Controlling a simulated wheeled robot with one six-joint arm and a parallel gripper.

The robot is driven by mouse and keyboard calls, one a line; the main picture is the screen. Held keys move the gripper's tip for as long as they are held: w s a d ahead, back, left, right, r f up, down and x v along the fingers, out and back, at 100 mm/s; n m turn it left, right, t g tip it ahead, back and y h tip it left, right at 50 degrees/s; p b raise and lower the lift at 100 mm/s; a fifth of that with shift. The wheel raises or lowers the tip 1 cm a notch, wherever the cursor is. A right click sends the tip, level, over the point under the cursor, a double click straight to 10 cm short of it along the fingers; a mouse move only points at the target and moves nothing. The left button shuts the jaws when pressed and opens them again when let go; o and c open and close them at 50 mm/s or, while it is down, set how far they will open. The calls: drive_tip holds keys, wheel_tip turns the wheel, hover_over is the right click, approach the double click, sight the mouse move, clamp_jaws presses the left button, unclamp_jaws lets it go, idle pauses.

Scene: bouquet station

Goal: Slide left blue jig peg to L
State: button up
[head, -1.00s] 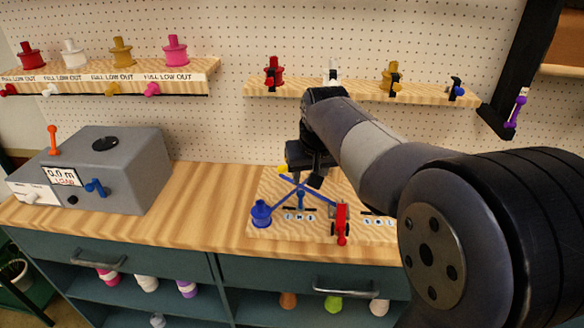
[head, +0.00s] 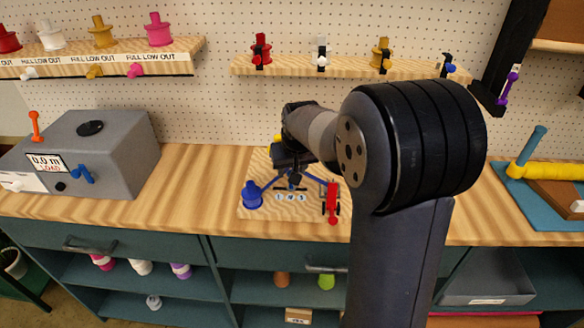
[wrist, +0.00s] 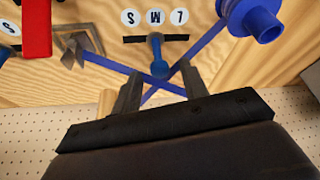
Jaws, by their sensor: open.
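The left blue jig peg (wrist: 156,48) stands in a short dark slot (wrist: 178,38) in the wooden jig board (head: 247,212). In the wrist view it lines up with the middle label, M (wrist: 155,17). The L label (wrist: 179,17) is to its right there and the S label (wrist: 130,17) to its left. My gripper (wrist: 160,88) is open, its fingertips on either side of the peg's line and seemingly just short of it. Crossed blue strips (wrist: 125,68) run beneath the fingers. In the head view my gripper (head: 291,176) largely hides the peg.
A blue spool (head: 252,196) stands left of the slot and a red lever piece (head: 332,202) right of it. A second blue peg (wrist: 8,28) shows at the wrist view's left edge. A grey machine (head: 110,150) stands further left, with bare counter between.

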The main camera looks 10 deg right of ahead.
drive_tip(key=shift+c, duration=0.3)
clamp_jaws()
idle(0.3)
